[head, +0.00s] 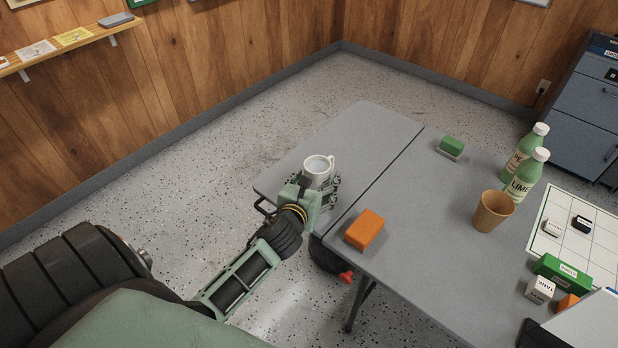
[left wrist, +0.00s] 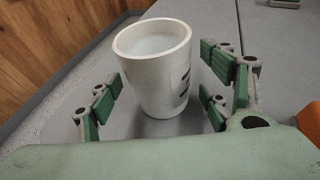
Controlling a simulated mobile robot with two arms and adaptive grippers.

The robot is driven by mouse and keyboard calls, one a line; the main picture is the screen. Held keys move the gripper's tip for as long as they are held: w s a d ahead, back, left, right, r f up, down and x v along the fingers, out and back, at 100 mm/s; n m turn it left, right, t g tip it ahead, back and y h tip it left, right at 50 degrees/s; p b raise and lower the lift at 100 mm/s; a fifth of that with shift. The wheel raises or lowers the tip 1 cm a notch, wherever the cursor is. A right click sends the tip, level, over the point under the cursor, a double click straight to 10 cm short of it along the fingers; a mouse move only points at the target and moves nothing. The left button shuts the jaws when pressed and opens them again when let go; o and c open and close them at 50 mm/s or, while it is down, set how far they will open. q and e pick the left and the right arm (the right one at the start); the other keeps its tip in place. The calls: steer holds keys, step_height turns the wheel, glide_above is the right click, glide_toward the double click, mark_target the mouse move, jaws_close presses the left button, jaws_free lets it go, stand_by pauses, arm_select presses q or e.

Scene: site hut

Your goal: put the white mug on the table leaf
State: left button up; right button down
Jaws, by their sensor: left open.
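The white mug (head: 318,168) stands upright on the table leaf (head: 363,122), the grey section left of the dark seam. In the left wrist view the mug (left wrist: 154,72) shows dark marks on its side and stands between the open fingers. My left gripper (head: 318,190) is open around the mug, with gaps visible between its green finger pads and the mug in the left wrist view (left wrist: 165,98). The mug's lower part is partly hidden by the gripper in the head view. My right gripper is not in view.
On the main table (head: 420,220) stand an orange block (head: 364,230), a green-topped block (head: 451,146), a tan cup (head: 493,211) and two green bottles (head: 525,175). A gridded white board (head: 575,225) lies at the right. The leaf's far part is clear.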

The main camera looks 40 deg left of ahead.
arm_select(q)
steer(key=v, duration=1.1)
stand_by(1.0)
